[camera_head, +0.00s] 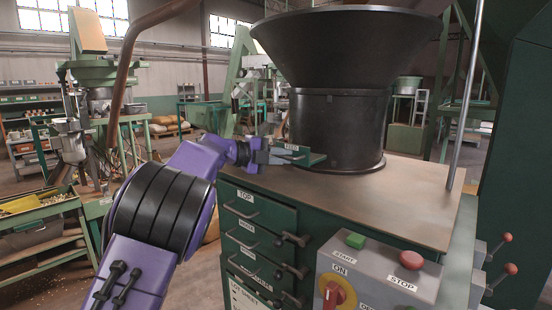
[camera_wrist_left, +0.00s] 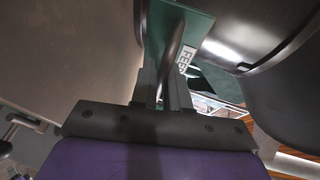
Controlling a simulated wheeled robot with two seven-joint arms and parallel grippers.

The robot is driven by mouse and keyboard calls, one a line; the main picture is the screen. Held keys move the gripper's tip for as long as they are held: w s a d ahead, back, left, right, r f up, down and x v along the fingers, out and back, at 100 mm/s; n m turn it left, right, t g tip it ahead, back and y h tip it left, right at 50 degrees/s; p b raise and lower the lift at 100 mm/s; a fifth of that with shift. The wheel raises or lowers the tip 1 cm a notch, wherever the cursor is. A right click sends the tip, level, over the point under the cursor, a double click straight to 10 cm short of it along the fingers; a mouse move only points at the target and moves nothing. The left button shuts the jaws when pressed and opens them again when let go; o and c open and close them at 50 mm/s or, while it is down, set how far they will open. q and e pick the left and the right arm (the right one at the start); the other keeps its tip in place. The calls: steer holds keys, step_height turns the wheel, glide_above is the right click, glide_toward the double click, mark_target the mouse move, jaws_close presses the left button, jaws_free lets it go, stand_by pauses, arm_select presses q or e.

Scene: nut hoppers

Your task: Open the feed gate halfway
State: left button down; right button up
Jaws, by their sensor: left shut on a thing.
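The feed gate is a green plate (camera_head: 312,159) with a white label, sticking out to the left from the base of the black hopper (camera_head: 338,125). It also shows in the left wrist view as a green plate (camera_wrist_left: 200,28) with a label partly reading "FEE". A curved metal handle (camera_wrist_left: 175,45) stands on the plate. My left gripper (camera_head: 266,156) is at the plate's outer end, shut on the handle; its two grey fingers (camera_wrist_left: 163,92) sit on either side of it in the left wrist view. How far the plate reaches inside the hopper is hidden. My right gripper is not in view.
The hopper stands on a brown-topped green cabinet (camera_head: 420,200) with labelled drawers (camera_head: 255,212). A grey control box (camera_head: 375,275) with green and red buttons and a red switch is at the front. Levers with red knobs (camera_head: 507,238) stick out at right. A thin upright rod (camera_head: 465,100) rises from the top.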

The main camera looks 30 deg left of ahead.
arm_select(q)
steer(key=c, duration=1.2)
jaws_free()
steer(key=shift+w+d, duration=0.1)
steer(key=b+v, duration=0.3)
steer(key=v, duration=0.7)
steer(key=shift+s, duration=0.2)
steer(key=shift+a, duration=0.2)
